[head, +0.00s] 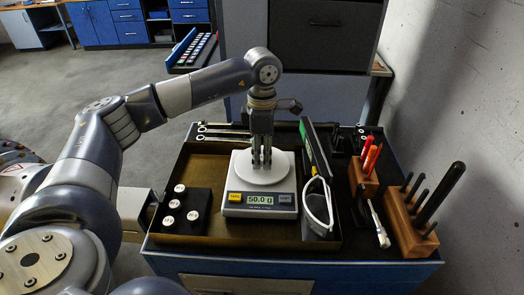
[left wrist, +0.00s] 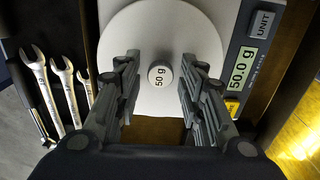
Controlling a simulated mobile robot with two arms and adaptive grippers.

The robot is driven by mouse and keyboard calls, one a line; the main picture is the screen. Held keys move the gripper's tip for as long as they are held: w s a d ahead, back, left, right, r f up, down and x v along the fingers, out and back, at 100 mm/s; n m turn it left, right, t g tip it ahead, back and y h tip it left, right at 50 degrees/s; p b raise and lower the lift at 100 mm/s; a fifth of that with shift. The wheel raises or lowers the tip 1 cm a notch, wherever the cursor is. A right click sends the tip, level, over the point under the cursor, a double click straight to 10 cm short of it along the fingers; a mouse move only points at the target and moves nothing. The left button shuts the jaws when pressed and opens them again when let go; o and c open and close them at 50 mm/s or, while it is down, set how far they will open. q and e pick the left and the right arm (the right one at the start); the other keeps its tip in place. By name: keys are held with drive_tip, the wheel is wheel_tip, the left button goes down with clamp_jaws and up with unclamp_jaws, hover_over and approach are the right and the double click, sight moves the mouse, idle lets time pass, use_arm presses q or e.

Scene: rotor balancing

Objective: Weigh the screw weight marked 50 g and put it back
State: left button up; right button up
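The small round weight marked 50 g (left wrist: 160,76) stands on the white round plate of the scale (left wrist: 150,25). In the head view the scale (head: 283,203) sits in the tray, its display reading about 50.0, and my left gripper hides the weight. My left gripper (head: 262,162) is just over the plate, pointing down. In the left wrist view its two fingers are apart on either side of the weight, with a gap on each side. A black holder (head: 201,199) with several pale round weights is left of the scale. My right gripper is not in view.
The brown tray (head: 204,164) has raised walls. Safety glasses (head: 318,203) and a dark upright panel stand close right of the scale. Several wrenches (left wrist: 62,82) lie behind it. Wooden blocks with tools (head: 402,221) are farther right. The floor at left is open.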

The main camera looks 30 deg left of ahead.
sight(262, 157)
use_arm(q)
clamp_jaws()
drive_tip(key=shift+r+p, duration=1.65)
drive_tip(key=shift+r, duration=0.95)
